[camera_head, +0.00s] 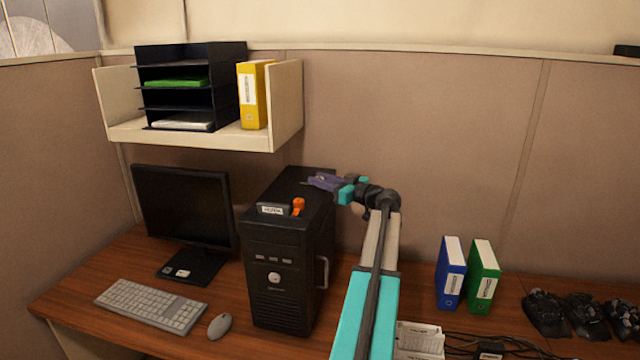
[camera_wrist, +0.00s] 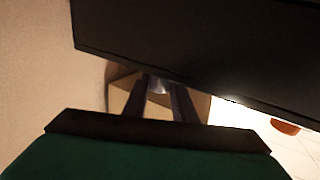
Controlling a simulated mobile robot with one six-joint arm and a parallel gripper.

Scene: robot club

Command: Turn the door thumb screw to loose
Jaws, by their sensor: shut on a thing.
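The black computer tower (camera_head: 275,270) stands upright on the desk, with a side door that has a grey handle (camera_head: 322,272). My gripper (camera_head: 312,183) reaches in from the right to the rear top edge of the tower. In the wrist view my gripper (camera_wrist: 160,92) is shut, its two fingers closing on a small pale thing, the thumb screw (camera_wrist: 158,85), close to the tower's dark edge (camera_wrist: 190,50). The screw is mostly hidden by the fingers, and its turned position cannot be told. In the head view the screw does not show.
An orange item (camera_head: 298,206) and a small labelled box (camera_head: 271,209) are on the tower's top. A monitor (camera_head: 185,215) stands left, below a shelf (camera_head: 200,138). Blue (camera_head: 451,275) and green (camera_head: 484,278) binders stand right of my arm.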

